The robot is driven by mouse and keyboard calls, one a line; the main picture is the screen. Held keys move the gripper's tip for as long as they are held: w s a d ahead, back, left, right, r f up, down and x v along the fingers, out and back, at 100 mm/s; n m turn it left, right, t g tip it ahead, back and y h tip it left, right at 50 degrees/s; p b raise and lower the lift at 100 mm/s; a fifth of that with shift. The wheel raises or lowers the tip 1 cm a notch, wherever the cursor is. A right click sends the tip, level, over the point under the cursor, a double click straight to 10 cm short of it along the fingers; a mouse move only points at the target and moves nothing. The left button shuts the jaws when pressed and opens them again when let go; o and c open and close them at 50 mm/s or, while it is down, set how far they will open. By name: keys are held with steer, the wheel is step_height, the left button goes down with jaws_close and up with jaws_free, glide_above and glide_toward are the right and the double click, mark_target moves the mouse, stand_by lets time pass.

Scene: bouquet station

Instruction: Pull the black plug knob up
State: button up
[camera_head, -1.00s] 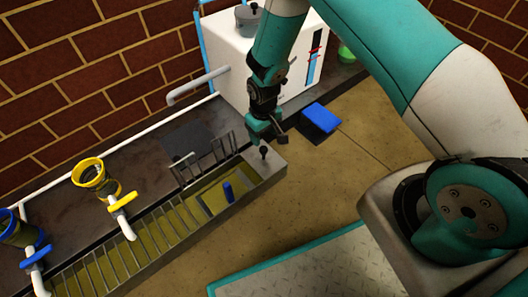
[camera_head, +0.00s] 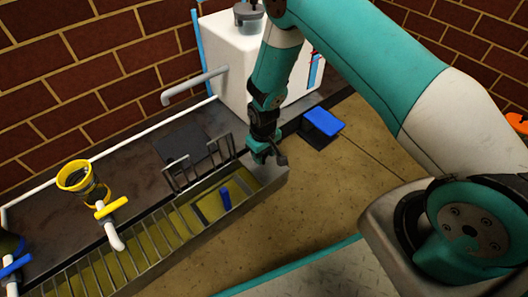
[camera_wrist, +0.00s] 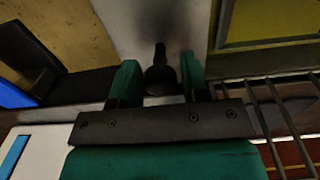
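The black plug knob (camera_wrist: 160,74) shows in the wrist view between the two green fingers of my gripper (camera_wrist: 162,80). A narrow dark stem extends from it over a pale grey surface. The fingers stand on either side of the knob with little space; I see no clear grip on it. In the head view, my gripper (camera_head: 267,153) is low at the right end of the long metal trough (camera_head: 274,180) and hides the knob.
A blue peg (camera_head: 225,198) stands in the trough's yellowish basin. Upright metal bars (camera_head: 200,165) rise just left of my gripper. A white tank (camera_head: 232,65) is behind, and a blue pedal (camera_head: 323,121) lies to the right. A yellow-handled tap (camera_head: 112,208) is further left.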

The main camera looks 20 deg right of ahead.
steer(key=c, duration=0.4)
steer(key=shift+o, duration=0.2)
steer(key=shift+r, duration=0.15)
steer(key=shift+r+p, duration=1.55)
steer(key=shift+p, duration=0.1)
steer(key=o, duration=0.8)
steer(key=shift+f, duration=0.1)
step_height(320, 180, up, 9)
steer(key=p, duration=0.8)
